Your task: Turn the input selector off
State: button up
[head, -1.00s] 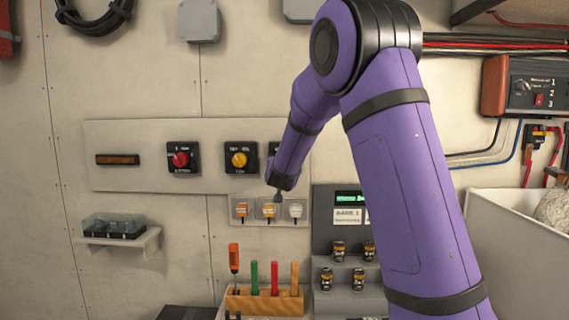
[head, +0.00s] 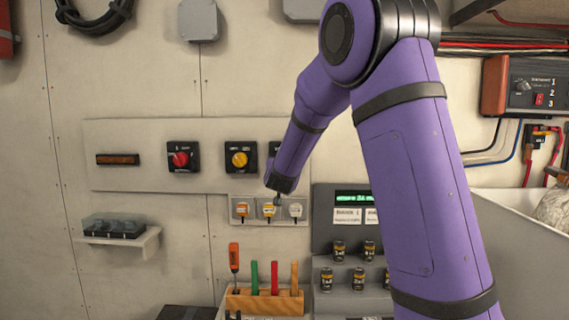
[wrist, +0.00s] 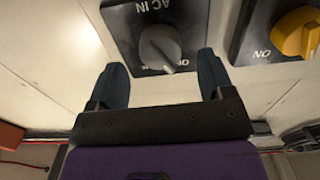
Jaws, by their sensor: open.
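The input selector (wrist: 160,48) is a round grey knob on a black plate marked AC IN, seen upside down in the wrist view. A pale mark on the knob points toward the gripper side of the plate; the small position labels there are hard to read. In the head view its black plate (head: 273,148) shows only as a sliver behind my arm. My gripper (wrist: 163,65) is open and empty, with one dark finger on each side below the knob. I cannot tell whether a finger touches the plate.
A yellow knob (wrist: 298,32) sits beside the selector; it also shows in the head view (head: 239,159). A red knob (head: 180,160) is further left.

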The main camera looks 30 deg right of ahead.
jog(key=v, duration=0.8)
jog(key=shift+a, duration=0.15)
jog(key=s+a+r+n+g+y, duration=0.1)
jog(key=s+a+n+g+y, duration=0.15)
jog(key=s+a+y, duration=0.45)
jog(key=s+a+n+g+y, duration=0.1)
jog(key=s+a+n+y, duration=0.25)
jog(key=s, duration=0.65)
jog(key=s+f+g, duration=0.2)
jog(key=s+g, duration=0.1)
jog(key=s, duration=0.6)
jog(key=s+a+f+g, duration=0.1)
jog(key=s+f+g, duration=0.1)
jog(key=s, duration=0.8)
jog(key=shift+a+f+n+g, duration=0.25)
jog(key=shift+a+n+g, duration=0.1)
jog(key=shift+g, duration=0.3)
jog(key=shift+h, duration=0.25)
jog(key=shift+c, duration=0.4)
